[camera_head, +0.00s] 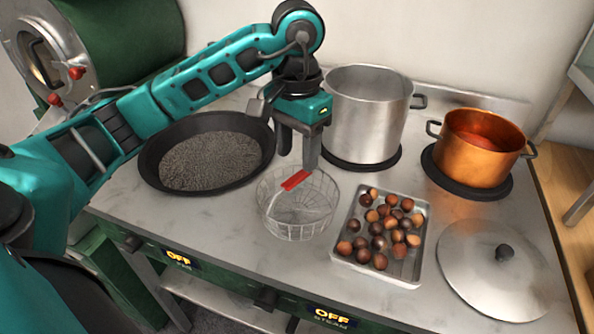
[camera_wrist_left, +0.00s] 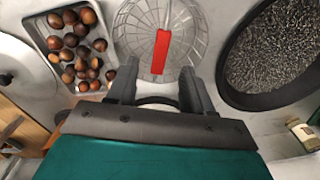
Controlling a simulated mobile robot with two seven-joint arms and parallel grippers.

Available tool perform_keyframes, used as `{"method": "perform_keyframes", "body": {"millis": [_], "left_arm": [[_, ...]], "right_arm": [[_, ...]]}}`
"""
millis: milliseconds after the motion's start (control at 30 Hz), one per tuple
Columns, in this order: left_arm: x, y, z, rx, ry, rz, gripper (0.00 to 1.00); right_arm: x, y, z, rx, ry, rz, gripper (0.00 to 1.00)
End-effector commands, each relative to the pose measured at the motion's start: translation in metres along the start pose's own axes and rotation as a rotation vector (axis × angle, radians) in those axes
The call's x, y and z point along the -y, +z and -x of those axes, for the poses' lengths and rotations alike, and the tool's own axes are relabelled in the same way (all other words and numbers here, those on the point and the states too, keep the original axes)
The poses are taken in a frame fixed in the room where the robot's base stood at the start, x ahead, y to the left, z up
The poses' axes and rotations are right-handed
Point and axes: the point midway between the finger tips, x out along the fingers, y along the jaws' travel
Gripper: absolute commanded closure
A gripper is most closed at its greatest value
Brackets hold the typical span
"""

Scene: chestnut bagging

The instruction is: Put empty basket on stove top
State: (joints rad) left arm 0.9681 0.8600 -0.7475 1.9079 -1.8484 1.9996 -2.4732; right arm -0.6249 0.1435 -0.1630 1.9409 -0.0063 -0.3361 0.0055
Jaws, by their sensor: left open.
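The empty wire basket (camera_head: 299,218) with a red handle grip (camera_head: 296,180) stands on the marble-like stove top (camera_head: 215,222), between the black pan and the tray of chestnuts. My left gripper (camera_head: 298,158) is above the basket's back rim, pointing down. It is open, with nothing between its fingers. In the left wrist view the basket (camera_wrist_left: 135,42) lies just beyond the fingertips (camera_wrist_left: 157,82), and the red grip (camera_wrist_left: 161,52) lines up with the gap between them. My right gripper is not in view.
A black pan (camera_head: 150,165) of dark grains is left of the basket. A metal tray (camera_head: 411,276) of chestnuts is right. Behind stand a steel pot (camera_head: 362,115) and a copper pot (camera_head: 470,155). A lid (camera_head: 490,280) lies front right. Open counter lies in front of the basket.

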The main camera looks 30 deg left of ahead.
Motion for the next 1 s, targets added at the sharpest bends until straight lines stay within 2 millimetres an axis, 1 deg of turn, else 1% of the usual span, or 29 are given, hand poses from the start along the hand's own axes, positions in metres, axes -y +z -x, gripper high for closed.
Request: {"method": "perform_keyframes", "body": {"millis": [33,100,300,1000], "left_arm": [[0.001,-0.001,0.012,-0.004,-0.001,0.001,0.49],[0.001,0.0,0.021,-0.002,-0.002,0.0,0.49],[0.001,0.0,0.035,0.001,-0.001,0.002,0.49],[0.0,0.0,0.036,0.002,0.0,0.001,0.49]], "right_arm": [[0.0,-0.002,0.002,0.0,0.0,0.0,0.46],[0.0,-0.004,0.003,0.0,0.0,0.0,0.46],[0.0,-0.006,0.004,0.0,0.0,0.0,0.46],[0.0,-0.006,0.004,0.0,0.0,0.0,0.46]]}}
